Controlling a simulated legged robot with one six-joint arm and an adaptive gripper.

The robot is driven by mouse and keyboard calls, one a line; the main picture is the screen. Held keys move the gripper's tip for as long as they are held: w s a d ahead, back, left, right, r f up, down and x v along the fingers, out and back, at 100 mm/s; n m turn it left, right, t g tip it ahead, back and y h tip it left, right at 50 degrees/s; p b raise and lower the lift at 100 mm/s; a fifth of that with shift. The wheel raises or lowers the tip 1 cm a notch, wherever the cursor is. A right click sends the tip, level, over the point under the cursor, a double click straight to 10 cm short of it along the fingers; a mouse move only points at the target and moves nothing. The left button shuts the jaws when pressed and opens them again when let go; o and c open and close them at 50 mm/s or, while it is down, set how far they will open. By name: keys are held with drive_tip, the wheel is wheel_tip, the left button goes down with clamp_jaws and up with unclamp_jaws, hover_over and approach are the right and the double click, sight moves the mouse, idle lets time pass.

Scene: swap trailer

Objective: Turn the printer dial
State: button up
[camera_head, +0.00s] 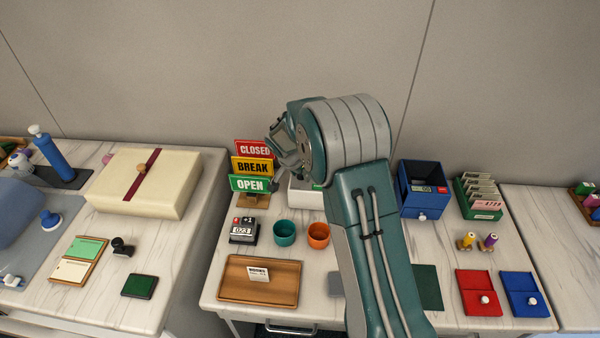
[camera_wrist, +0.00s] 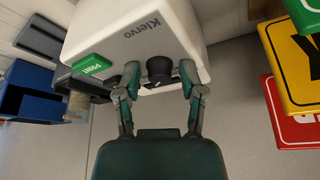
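The white printer (camera_wrist: 95,30), marked "Kiervo", fills the upper middle of the wrist view. Its black round dial (camera_wrist: 159,69) sits on the front face, beside a green button (camera_wrist: 91,65). My gripper (camera_wrist: 160,80) is open, with one finger on each side of the dial. Gaps show between the fingers and the dial; I cannot tell whether the fingertips reach as deep as the dial. In the head view my arm hides most of the printer (camera_head: 306,200) and the whole dial.
A sign stack (camera_head: 251,167) stands close left of the printer. Teal (camera_head: 284,233) and orange (camera_head: 318,235) cups and a counter (camera_head: 243,231) stand in front. A blue box (camera_head: 424,190) and green card box (camera_head: 480,198) stand to the right. A wooden tray (camera_head: 240,297) lies at the front.

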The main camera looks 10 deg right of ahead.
drive_tip(key=shift+r, duration=0.15)
drive_tip(key=shift+a+r, duration=0.1)
drive_tip(key=shift+r, duration=0.05)
drive_tip(key=v, duration=1.1)
drive_tip(key=shift+a+r, duration=0.2)
drive_tip(key=shift+s, duration=0.1)
drive_tip(key=s+d+r+n+t+y, duration=0.1)
drive_tip(key=s+d+r+n, duration=0.1)
drive_tip(key=s+r, duration=0.5)
drive_tip(key=s+d+r+n, duration=0.2)
drive_tip(key=s+r, duration=0.3)
drive_tip(key=s, duration=0.3)
drive_tip(key=s+n+t+y, duration=0.1)
drive_tip(key=s+n, duration=0.4)
drive_tip(key=s, duration=1.3)
drive_tip(key=shift+s+r+t+y, duration=0.25)
drive_tip(key=shift+t+y, duration=0.05)
drive_tip(key=shift+y, duration=0.3)
